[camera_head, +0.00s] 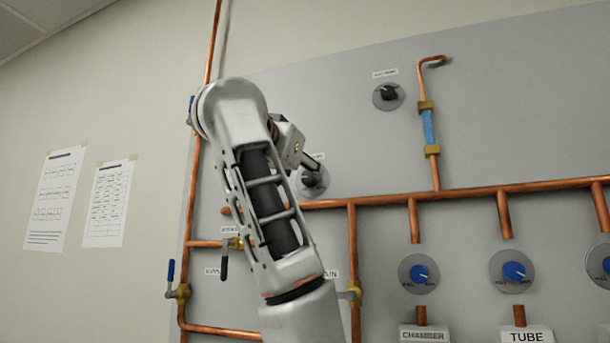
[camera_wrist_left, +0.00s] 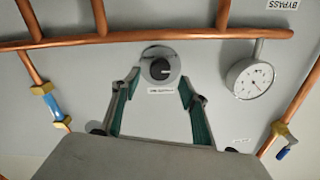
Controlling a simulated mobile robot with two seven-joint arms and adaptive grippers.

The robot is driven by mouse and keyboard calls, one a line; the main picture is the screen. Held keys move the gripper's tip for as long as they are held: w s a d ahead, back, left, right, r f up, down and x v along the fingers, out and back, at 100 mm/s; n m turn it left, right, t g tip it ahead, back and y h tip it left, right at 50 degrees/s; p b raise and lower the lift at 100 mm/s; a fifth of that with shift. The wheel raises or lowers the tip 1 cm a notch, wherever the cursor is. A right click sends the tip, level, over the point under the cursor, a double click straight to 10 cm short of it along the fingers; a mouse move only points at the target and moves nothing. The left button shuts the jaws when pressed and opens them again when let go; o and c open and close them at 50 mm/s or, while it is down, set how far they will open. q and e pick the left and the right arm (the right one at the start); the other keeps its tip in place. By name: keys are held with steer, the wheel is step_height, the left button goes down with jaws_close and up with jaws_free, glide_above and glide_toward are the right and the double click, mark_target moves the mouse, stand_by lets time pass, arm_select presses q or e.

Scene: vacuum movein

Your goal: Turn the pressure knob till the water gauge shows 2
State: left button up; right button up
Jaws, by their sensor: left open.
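A dark round knob on a grey disc (camera_head: 313,183) is on the wall panel just above the long copper pipe. It also shows in the left wrist view (camera_wrist_left: 160,68), with a small label beside it too small to read. My left gripper (camera_head: 308,162) is at this knob. In the left wrist view the open green-padded fingers (camera_wrist_left: 160,82) are on either side of the knob, apart from it; their distance from the panel is hard to tell. A white dial gauge (camera_wrist_left: 250,79) is right of the knob there; its reading is not legible. In the head view my arm hides the gauge.
Another dark knob (camera_head: 388,95) is higher on the panel, left of a copper pipe with a blue section (camera_head: 428,126). The long copper pipe (camera_head: 380,199) runs below. Several blue knobs (camera_head: 418,273) sit lower right. A blue-handled valve (camera_head: 171,272) is lower left.

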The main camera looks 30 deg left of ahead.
arm_select(q)
steer(key=v, duration=0.4)
steer(key=shift+w, duration=0.1)
stand_by(0.5)
